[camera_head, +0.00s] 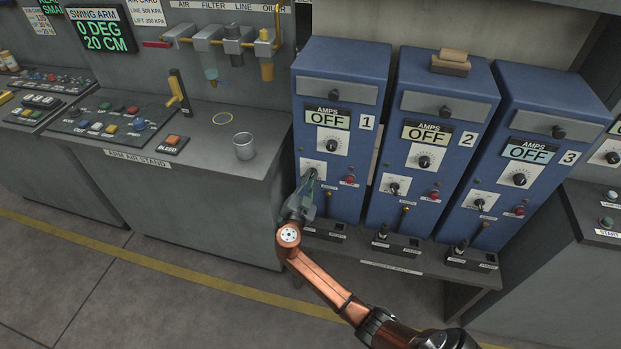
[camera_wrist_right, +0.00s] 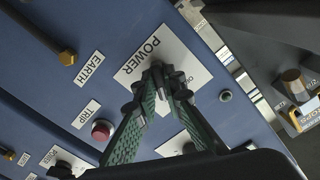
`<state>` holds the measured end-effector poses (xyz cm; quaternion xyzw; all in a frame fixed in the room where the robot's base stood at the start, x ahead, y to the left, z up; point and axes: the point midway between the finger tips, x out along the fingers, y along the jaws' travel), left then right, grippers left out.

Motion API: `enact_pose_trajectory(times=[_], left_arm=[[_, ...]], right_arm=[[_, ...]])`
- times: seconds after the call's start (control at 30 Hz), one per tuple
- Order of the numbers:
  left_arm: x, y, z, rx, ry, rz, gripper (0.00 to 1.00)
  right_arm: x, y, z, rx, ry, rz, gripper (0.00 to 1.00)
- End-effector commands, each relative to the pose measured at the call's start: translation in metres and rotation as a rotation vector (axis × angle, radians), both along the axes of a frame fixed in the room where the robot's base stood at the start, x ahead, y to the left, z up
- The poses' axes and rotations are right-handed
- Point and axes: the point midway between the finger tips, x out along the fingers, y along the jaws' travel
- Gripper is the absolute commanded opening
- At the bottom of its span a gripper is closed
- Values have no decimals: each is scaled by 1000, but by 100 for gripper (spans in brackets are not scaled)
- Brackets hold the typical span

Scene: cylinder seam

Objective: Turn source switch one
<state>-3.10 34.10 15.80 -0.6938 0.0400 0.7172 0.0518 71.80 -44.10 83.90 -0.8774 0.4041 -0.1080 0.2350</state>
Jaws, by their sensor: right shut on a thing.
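Source one is the blue cabinet marked 1 (camera_head: 341,75), and its amps display (camera_head: 327,119) reads OFF. Its power switch sits on a small white plate (camera_head: 318,165), low at the left of the cabinet front. The plate, labelled POWER, also shows in the right wrist view (camera_wrist_right: 139,62). My right gripper (camera_head: 309,178) reaches up to this switch from below. In the right wrist view its green fingers (camera_wrist_right: 162,85) converge at the plate and are shut on the switch, which they mostly hide. My left gripper is in neither view.
Blue cabinets 2 (camera_head: 448,90) and 3 (camera_head: 551,97) stand to the right, both displays reading OFF. A red trip button (camera_wrist_right: 101,130) and a brass earth post (camera_wrist_right: 67,57) are close to the gripper. A metal cup (camera_head: 244,147) stands on the grey bench (camera_head: 205,150) at left.

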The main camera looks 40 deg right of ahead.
Motion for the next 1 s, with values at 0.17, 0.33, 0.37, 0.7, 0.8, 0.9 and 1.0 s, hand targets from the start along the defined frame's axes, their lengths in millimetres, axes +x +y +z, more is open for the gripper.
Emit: enact_pose_trajectory(times=[0.17,0.33,0.37,0.7,0.8,0.9,1.0], left_arm=[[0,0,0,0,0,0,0],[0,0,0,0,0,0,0],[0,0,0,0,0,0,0],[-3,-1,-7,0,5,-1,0],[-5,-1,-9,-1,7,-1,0],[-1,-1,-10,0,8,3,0],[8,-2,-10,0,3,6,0]], right_arm=[[0,0,0,0,0,-1,0],[0,0,-1,-2,3,-1,0],[0,0,-1,-2,5,0,0],[-1,0,-3,-84,101,-1,0],[-1,-1,-3,-133,160,-3,0],[-1,-1,-3,-192,227,-3,0],[-1,-1,-2,-254,300,-2,0]])
